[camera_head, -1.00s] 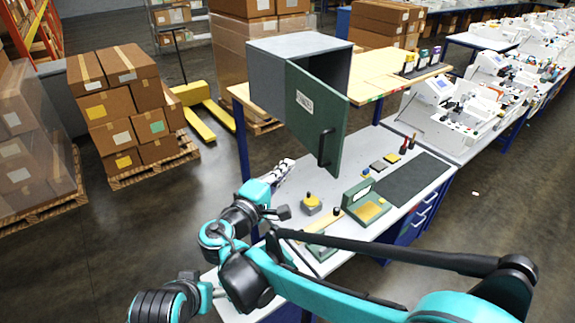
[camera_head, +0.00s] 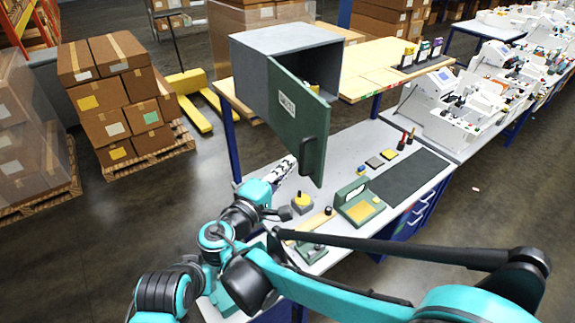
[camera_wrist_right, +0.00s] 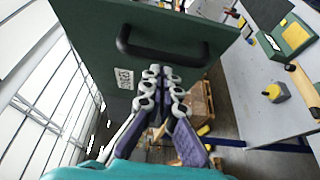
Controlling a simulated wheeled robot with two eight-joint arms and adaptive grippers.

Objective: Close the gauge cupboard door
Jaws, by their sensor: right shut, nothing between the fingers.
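The gauge cupboard (camera_head: 250,75) is a grey box standing at the back of the workbench. Its dark green door (camera_head: 290,118) stands open toward me, hinged at the left of the opening. A white label and a dark handle (camera_head: 313,155) are on its outer face. My right gripper (camera_head: 292,162) is shut and empty, low and left of the door's free edge. In the right wrist view, its fingertips (camera_wrist_right: 167,72) overlap the green door (camera_wrist_right: 90,35) just below the handle (camera_wrist_right: 178,48) in the picture. I cannot tell whether they touch it. My left gripper is not in view.
A wooden shelf (camera_head: 385,68) runs right of the cupboard. My right arm crosses over the bench front.

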